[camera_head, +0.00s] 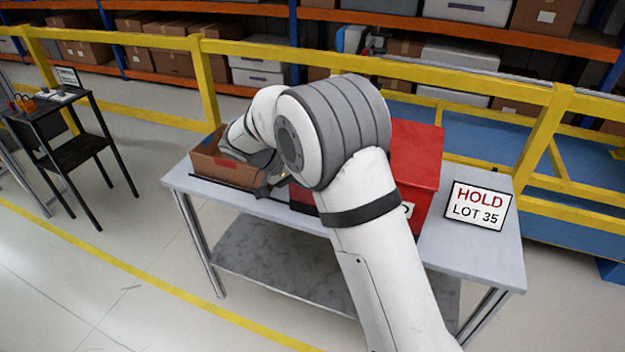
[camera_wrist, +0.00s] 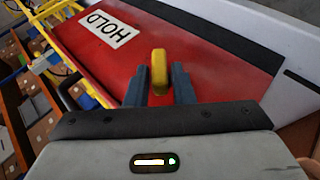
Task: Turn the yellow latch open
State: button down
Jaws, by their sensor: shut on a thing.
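My gripper (camera_wrist: 158,84) is shut on the latch, one finger on each side. In the head view the red module (camera_head: 418,155) sits on the grey table (camera_head: 462,250), partly behind my arm. My gripper (camera_head: 268,186) is at the module's left end, mostly hidden by my wrist. The latch cannot be made out clearly there.
A HOLD LOT 35 sign (camera_head: 479,207) is at the right. A yellow railing (camera_head: 480,81) runs behind. A black cart (camera_head: 75,150) stands far left.

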jog(key=h, duration=0.2)
jog(key=n+h, duration=0.1)
jog(key=h, duration=0.1)
jog(key=shift+w+a+f+g, duration=0.15)
jog(key=shift+a+f+g, duration=0.15)
jog(key=shift+a+f, duration=0.05)
jog(key=h, duration=0.2)
jog(key=n+h, duration=0.1)
jog(key=h, duration=0.1)
jog(key=shift+f, duration=0.3)
jog(key=shift+n, duration=0.3)
jog(key=c, duration=1.4)
grip_release()
